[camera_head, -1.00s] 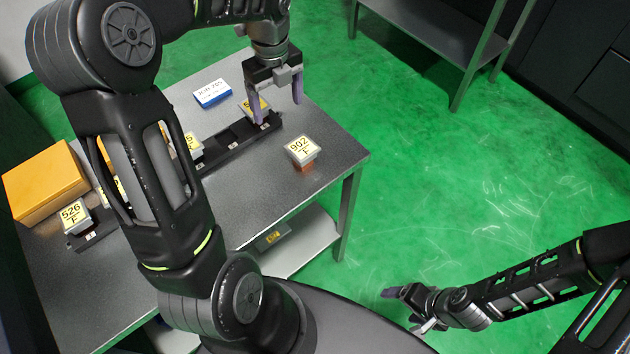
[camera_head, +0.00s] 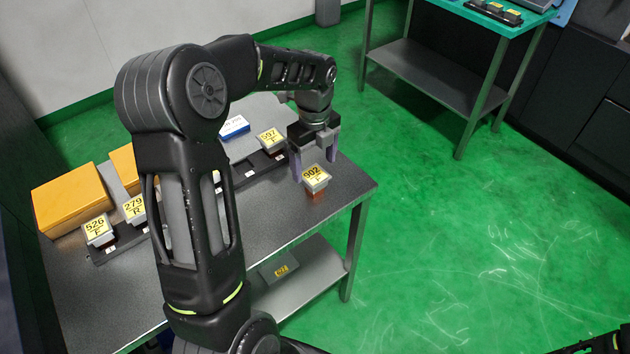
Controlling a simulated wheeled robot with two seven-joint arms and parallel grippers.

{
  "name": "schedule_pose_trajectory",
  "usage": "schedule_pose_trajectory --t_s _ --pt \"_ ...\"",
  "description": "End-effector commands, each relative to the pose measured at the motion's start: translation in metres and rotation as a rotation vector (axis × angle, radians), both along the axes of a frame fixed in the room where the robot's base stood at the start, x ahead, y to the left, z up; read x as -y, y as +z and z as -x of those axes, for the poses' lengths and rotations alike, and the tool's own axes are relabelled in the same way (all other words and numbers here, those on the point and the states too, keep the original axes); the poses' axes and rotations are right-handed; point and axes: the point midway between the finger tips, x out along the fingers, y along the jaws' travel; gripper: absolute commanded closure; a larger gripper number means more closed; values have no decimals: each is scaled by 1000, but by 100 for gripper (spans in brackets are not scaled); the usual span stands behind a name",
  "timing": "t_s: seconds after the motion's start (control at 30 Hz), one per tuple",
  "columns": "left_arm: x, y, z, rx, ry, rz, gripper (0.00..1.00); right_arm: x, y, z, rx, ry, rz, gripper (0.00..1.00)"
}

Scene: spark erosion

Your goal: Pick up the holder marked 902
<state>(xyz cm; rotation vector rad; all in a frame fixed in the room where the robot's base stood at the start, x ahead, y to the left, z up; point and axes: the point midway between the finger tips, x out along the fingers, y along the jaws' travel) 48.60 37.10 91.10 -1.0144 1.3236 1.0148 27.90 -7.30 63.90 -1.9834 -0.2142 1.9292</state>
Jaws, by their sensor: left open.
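The holder marked 902 (camera_head: 316,178) stands upright near the right edge of the grey table (camera_head: 262,215). It has a grey top with a yellow label and a reddish-brown lower part. My left gripper (camera_head: 315,168) is open, its fingers pointing down around or just behind the holder's top. I cannot tell whether the fingers touch it. The fingers hold nothing that I can see. Only a dark piece of my right arm shows at the bottom right corner; its gripper is outside the view.
A black rack holds holders marked 597 (camera_head: 270,138), 279 (camera_head: 134,209) and 526 (camera_head: 98,229); my left arm hides its middle. A yellow box (camera_head: 72,198) and a blue-white box (camera_head: 234,127) stand behind. A second table (camera_head: 440,75) stands at the back.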

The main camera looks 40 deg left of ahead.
Motion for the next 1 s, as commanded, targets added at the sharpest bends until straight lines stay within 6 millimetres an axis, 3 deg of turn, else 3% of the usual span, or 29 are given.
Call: schedule_pose_trajectory --t_s 0.37,0.7,1.0 --pt "0 -5 0 -1 0 0 18 0 2 0 -1 -1 1 22" --pt "0 -49 -1 -3 0 -1 18 1 12 2 -5 -1 3 22" --pt "0 -54 -1 1 1 -1 18 1 11 2 -6 -1 4 22"
